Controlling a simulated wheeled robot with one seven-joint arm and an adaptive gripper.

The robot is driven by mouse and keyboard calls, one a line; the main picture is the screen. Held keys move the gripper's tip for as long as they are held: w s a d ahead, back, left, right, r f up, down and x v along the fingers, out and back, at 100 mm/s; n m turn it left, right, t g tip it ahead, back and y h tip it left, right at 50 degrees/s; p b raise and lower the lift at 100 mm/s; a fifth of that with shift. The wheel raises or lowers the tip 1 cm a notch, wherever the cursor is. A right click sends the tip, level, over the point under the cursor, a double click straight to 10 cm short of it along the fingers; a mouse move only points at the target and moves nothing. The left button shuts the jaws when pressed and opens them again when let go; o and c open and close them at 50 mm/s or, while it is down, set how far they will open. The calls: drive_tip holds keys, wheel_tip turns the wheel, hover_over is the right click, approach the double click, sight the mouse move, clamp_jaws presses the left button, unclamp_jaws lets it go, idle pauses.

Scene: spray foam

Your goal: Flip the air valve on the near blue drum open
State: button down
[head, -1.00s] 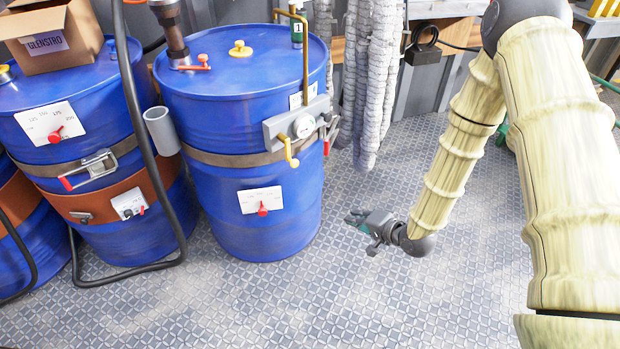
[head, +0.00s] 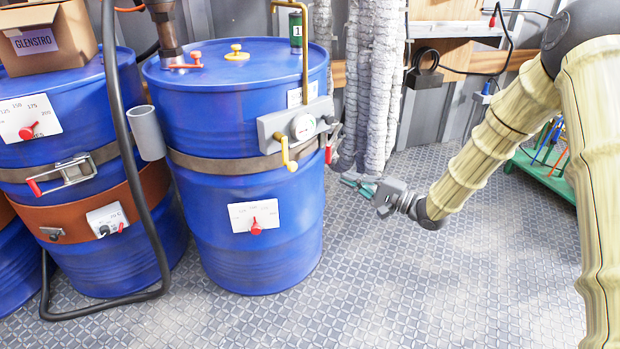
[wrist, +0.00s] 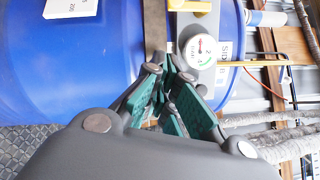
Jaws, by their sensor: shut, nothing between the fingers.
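The near blue drum (head: 245,255) stands upright on the floor. A grey panel (head: 270,130) on its upper side carries a round gauge (head: 304,127) and a yellow bent lever (head: 289,155) hanging down. A red-tipped handle (head: 328,154) sits at the panel's right end. I cannot tell for sure which is the air valve. My gripper (head: 357,185) is to the right of the drum, below panel height, shut and empty, apart from the drum. The wrist view shows the green-padded fingers (wrist: 170,80) pointing toward the drum (wrist: 90,75) and gauge (wrist: 201,48); the lever is not clear there.
A yellow pipe (head: 305,60) rises from the panel over the drum's lid. Another blue drum (head: 60,95) with a black hose (head: 118,110) stands left. The patterned floor (head: 420,290) in front is clear.

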idle(0.4)
drive_tip(key=w+a+r+b, duration=0.2)
drive_tip(key=a+b, duration=0.3)
drive_tip(key=a, duration=0.6)
drive_tip(key=shift+w+r, duration=0.15)
drive_tip(key=shift+w, duration=0.05)
drive_tip(key=shift+a+p, duration=0.15)
drive_tip(key=shift+p, duration=0.25)
drive_tip(key=shift+s+a+m+p, duration=0.1)
drive_tip(key=shift+s+m+p, duration=0.05)
drive_tip(key=shift+m+p, duration=0.2)
